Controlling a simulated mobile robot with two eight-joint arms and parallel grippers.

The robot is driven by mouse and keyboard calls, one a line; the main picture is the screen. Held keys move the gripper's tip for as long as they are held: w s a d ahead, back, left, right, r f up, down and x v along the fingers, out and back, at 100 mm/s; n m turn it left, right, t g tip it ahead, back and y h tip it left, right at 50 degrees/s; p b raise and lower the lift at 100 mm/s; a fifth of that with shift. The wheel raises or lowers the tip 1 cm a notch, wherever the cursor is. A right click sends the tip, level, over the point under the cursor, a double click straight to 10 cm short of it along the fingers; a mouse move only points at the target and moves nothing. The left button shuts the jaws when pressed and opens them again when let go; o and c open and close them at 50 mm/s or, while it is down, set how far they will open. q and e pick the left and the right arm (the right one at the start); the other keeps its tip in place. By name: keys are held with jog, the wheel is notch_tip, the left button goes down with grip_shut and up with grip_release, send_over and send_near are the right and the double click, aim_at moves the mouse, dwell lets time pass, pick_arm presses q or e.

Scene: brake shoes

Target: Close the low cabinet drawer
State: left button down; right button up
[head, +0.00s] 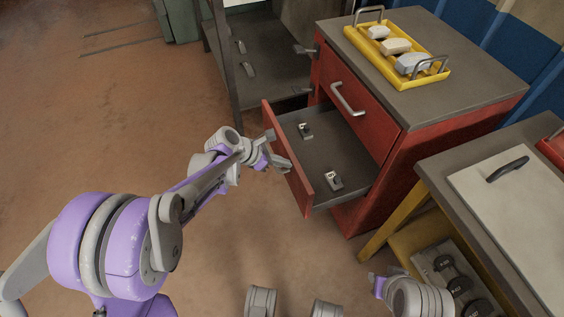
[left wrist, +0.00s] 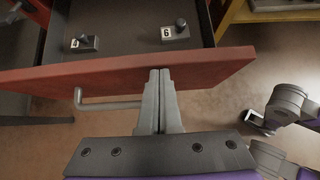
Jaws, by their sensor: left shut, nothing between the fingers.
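The low cabinet drawer (head: 292,170) is pulled out from the red cabinet (head: 388,160). It has a red front and a dark grey inside holding two small numbered blocks, one (head: 305,131) farther in and one (head: 333,181) nearer the right. My left gripper (head: 286,164) is shut and empty at the outer side of the drawer front. In the left wrist view its fingers (left wrist: 160,80) reach the red front (left wrist: 215,66), beside the drawer's bar handle (left wrist: 105,105). I cannot tell whether they touch it. My right gripper (head: 384,280) is low at the bottom right; its finger state is unclear.
A yellow tray (head: 436,74) with several brake shoes stands on the cabinet top. The upper drawer (head: 350,90) is shut. A workbench (head: 448,183) with a clipboard-like board stands at the right. A dark open shelf unit (head: 262,75) is behind. Floor at the left is clear.

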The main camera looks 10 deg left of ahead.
pick_arm(q)
jog(key=w+d, duration=0.6)
jog(key=d, duration=0.4)
jog(key=w+d, duration=0.7)
jog(key=d, duration=0.2)
jog(key=shift+d, duration=0.35)
jog(key=shift+w+r, duration=0.15)
